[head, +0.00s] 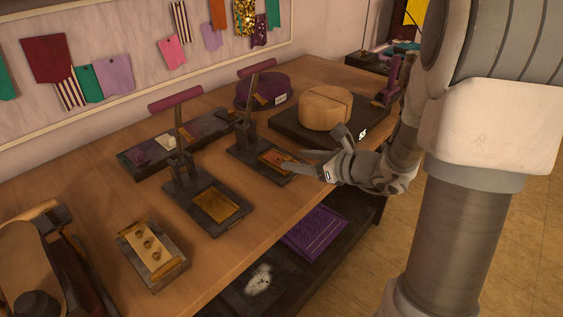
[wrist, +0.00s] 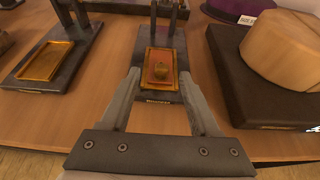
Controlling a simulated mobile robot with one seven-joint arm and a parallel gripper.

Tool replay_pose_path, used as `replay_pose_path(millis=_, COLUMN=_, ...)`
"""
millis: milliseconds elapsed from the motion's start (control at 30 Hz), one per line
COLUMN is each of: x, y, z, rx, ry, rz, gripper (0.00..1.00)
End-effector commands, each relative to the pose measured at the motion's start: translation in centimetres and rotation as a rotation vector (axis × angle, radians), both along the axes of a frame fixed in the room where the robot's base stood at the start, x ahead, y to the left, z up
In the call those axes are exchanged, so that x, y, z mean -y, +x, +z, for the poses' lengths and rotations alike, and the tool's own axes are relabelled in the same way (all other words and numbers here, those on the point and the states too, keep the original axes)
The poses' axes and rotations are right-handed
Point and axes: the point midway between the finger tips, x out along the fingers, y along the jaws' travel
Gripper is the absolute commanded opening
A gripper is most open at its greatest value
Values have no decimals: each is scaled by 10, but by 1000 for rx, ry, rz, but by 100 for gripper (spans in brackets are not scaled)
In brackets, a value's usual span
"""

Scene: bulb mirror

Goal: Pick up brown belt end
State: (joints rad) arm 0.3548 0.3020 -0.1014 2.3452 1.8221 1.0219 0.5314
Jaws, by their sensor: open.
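A small brown-gold piece (wrist: 161,70), which may be the brown belt end, sits on a reddish-orange piece in the gold tray (wrist: 149,58) of a dark lever press. In the head view, the reddish-orange piece (head: 275,157) shows on the press base (head: 247,150), partly behind my gripper. My gripper (head: 314,153) is open and empty at the near right side of this press. In the wrist view, my gripper's fingers (wrist: 160,76) spread on either side of the near end of the tray, with the small piece between their tips. I cannot tell their exact height above it.
A second lever press (head: 208,204) stands to the left. The press's upright lever (head: 244,120) rises beyond the tray. Bare tabletop (head: 250,215) lies in front.

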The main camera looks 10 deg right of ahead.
Motion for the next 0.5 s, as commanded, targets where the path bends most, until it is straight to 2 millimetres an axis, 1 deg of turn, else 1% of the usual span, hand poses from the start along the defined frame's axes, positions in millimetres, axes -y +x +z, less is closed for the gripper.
replay_pose_path(millis=300, x=-23, y=34, z=-15, rx=-1, ry=0, rz=4, gripper=62)
replay_pose_path(millis=400, x=-26, y=39, z=-16, rx=0, ry=0, rz=1, gripper=62)
replay_pose_path(millis=500, x=-26, y=40, z=-15, rx=0, ry=0, rz=0, gripper=62)
